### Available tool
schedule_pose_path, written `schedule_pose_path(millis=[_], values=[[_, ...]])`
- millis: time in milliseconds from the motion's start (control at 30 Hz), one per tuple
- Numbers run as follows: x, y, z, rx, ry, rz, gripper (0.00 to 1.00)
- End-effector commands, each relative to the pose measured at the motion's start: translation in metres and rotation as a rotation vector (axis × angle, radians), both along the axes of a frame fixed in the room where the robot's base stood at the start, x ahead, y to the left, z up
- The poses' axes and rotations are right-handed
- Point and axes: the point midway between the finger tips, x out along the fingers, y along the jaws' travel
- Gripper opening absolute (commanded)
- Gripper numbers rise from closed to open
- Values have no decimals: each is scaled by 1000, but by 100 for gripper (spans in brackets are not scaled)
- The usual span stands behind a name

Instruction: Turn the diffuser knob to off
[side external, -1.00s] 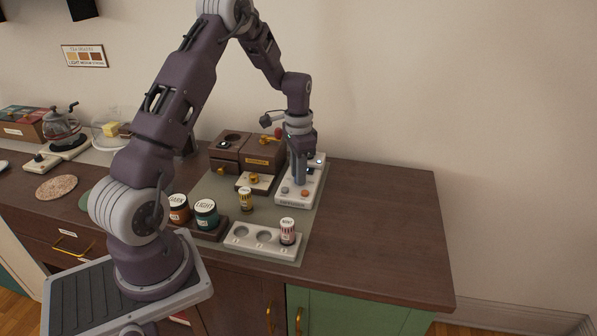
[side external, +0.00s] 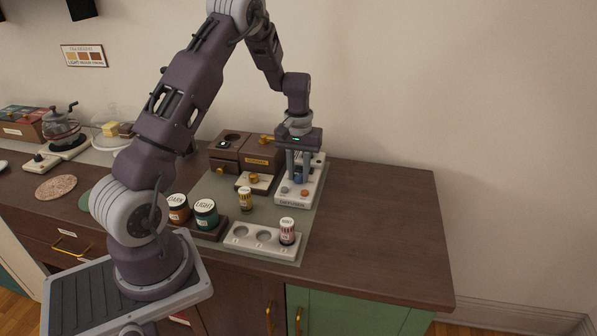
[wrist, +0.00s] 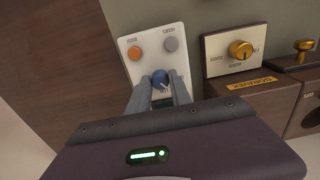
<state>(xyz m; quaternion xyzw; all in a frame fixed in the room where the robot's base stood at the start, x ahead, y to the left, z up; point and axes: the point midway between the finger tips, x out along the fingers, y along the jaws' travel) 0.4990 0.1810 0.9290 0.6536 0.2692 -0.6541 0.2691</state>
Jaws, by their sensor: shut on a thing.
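The white control panel (side external: 291,199) lies on the mat at the right, with a blue knob (wrist: 160,78) near its middle. My gripper (side external: 299,178) points straight down over this panel. In the wrist view its two grey fingers (wrist: 160,83) are shut on the blue knob, one on each side. A pale mark shows on the knob, partly hidden by the fingers. A brass knob (wrist: 240,49) sits on a separate cream panel (wrist: 219,67), apart from my gripper. The small lettering is too blurred to tell which knob is the diffuser's.
An orange button (wrist: 134,53) and a grey button (wrist: 171,44) sit close to the fingers. Brown boxes (side external: 262,151) stand behind. Jars (side external: 205,213) and a white holder with a small bottle (side external: 287,231) stand in front. The counter at right (side external: 385,225) is clear.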

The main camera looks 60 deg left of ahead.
Motion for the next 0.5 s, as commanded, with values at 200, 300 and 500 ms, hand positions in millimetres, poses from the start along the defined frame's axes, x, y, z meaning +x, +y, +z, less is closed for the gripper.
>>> schedule_pose_path(millis=[200,300,500], values=[[2,0,1,2,-4,198,0],[2,0,1,2,-4,284,0],[2,0,1,1,-5,429,0]])
